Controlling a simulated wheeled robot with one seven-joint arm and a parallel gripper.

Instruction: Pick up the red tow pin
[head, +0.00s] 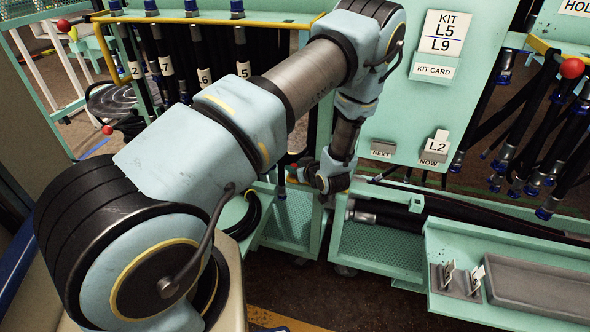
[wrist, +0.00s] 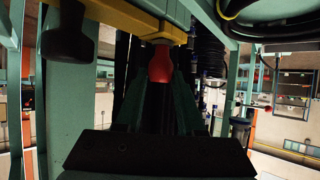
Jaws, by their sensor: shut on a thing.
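The red tow pin (wrist: 160,64) shows in the wrist view as a red, rounded piece with a pale collar, just below a yellow bar. My gripper (wrist: 160,78) has its two dark green fingers on either side of the red piece and is shut on it. The rest of the pin is hidden or too dark to make out. In the head view my gripper (head: 304,175) is low at the middle, by the green cart bins, and mostly hidden by my wrist. Only a small reddish spot shows beside it there.
Green bins (head: 376,250) stand below and right of my gripper, one holding black hoses. A board with a KIT L5 L9 card (head: 444,34) rises behind. Hoses hang from a yellow-edged rack at left and another at right. Dark floor shows in front.

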